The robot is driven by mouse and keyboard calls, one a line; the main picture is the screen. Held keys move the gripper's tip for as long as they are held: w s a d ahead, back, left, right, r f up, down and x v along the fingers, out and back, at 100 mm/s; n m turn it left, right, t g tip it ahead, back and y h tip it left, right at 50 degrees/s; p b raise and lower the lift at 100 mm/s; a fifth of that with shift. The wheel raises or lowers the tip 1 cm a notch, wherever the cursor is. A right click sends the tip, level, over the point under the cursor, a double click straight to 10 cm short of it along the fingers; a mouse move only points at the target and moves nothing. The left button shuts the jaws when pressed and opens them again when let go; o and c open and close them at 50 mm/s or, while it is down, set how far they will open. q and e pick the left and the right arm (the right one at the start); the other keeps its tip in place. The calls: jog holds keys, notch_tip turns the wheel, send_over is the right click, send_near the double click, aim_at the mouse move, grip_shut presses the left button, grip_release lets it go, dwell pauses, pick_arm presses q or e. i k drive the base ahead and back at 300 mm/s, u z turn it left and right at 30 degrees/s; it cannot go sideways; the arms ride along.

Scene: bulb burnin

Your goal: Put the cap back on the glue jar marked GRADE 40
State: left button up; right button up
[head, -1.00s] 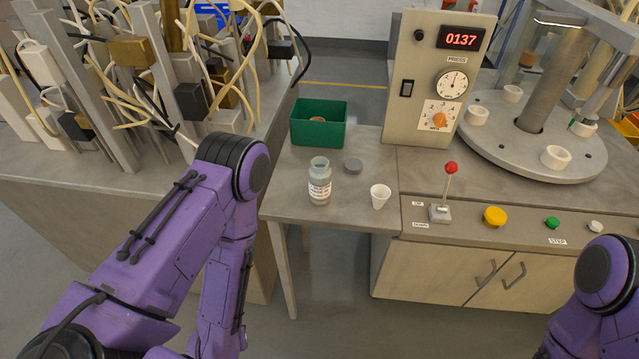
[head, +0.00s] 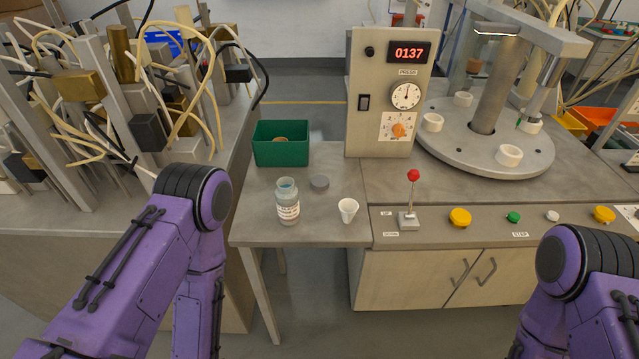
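The glue jar (head: 287,203) stands upright and open on the small side table (head: 258,227). It is a clear grey-blue jar with a white label whose print is too small to read. A flat round grey cap (head: 320,183) lies on the table just behind and to the right of the jar, apart from it. Neither of my grippers is in view. Only my purple left arm shows at the left and my purple right arm at the lower right, both away from the jar and cap.
A white cup (head: 348,209) stands right of the jar. A green bin (head: 281,147) with something brown inside sits behind. To the right are the press box (head: 388,140), a red-knobbed lever (head: 412,178) and a round turntable (head: 460,150). Tubing and metal posts crowd the left bench.

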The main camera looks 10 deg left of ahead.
aim_at(286, 197)
jog(key=k, duration=0.5)
jog(key=u, duration=0.8)
jog(key=i, duration=0.6)
jog(key=z, duration=0.25)
